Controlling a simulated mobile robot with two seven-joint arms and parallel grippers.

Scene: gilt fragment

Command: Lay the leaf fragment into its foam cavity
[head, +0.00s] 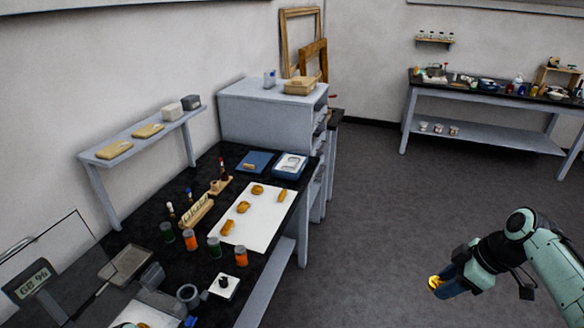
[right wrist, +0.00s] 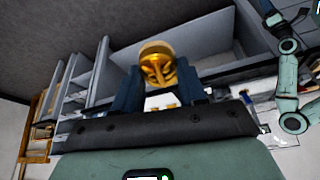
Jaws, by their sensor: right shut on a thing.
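My right gripper (head: 441,283) is at the lower right in the head view, over the floor and well away from the bench. It is shut on a gilt carved piece, probably the leaf fragment (head: 434,283). In the right wrist view the fragment (right wrist: 157,66) sticks up between the two dark fingers, its carved relief showing. A blue box with a white foam insert (head: 291,164) lies at the far end of the black bench. Its cavity is too small to make out.
Several gilt pieces lie on a white sheet (head: 262,224) on the bench (head: 140,225). A blue tray (head: 255,160) lies beside the foam box. Bottles and jars (head: 190,239) stand left of the sheet. A grey cabinet (head: 262,110) stands behind. The floor is clear.

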